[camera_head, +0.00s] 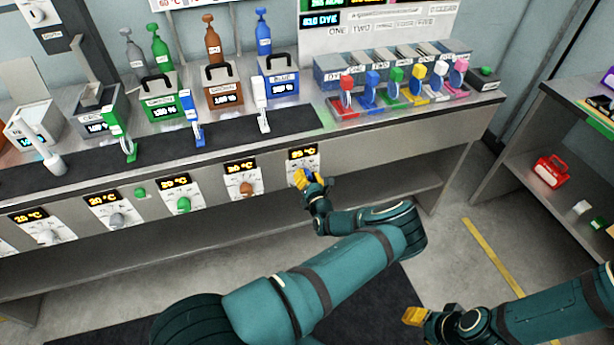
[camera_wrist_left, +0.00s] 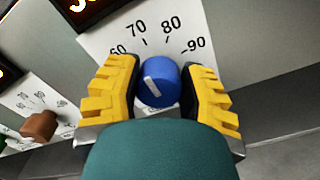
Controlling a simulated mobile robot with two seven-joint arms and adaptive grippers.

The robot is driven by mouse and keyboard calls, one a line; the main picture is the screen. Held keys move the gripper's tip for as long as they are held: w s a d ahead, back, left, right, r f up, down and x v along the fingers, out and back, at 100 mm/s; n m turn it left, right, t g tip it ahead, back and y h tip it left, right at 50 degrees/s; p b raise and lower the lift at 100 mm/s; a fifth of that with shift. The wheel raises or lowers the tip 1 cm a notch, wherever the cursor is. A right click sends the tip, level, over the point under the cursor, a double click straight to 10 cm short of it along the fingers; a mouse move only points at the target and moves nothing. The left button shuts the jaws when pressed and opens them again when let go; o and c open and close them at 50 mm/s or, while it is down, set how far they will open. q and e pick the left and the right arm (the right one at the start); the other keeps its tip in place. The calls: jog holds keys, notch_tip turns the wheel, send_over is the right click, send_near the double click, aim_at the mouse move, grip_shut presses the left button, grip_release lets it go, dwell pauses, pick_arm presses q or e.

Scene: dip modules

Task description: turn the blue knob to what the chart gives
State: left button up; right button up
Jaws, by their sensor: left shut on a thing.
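The blue knob (camera_wrist_left: 160,78) sits on a white dial plate (camera_wrist_left: 110,38) with the numbers 60, 70, 80 and 90. A short white mark crosses the knob's face at a slant. My left gripper (camera_wrist_left: 158,88) has its yellow fingers on both sides of the knob and is shut on it. In the head view my left gripper (camera_head: 307,177) covers most of the knob, under a lit display (camera_head: 303,153) too small to read surely. My right gripper (camera_head: 418,317) is low at the right, away from the counter; its opening is unclear. The wall chart (camera_head: 375,28) is cut off at the top.
Left of the blue knob are a brown knob (camera_head: 247,188), a green knob (camera_head: 183,204) and grey knobs on the same front panel. Above stand coloured tanks and taps on the counter (camera_head: 350,128). A shelf (camera_head: 560,110) with a red box (camera_head: 549,170) is at the right.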

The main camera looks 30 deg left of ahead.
pick_arm(q)
jog(key=o, duration=1.2)
jog(key=v, duration=1.1)
jog(key=shift+s+d, duration=0.25)
jog(key=shift+d, duration=0.1)
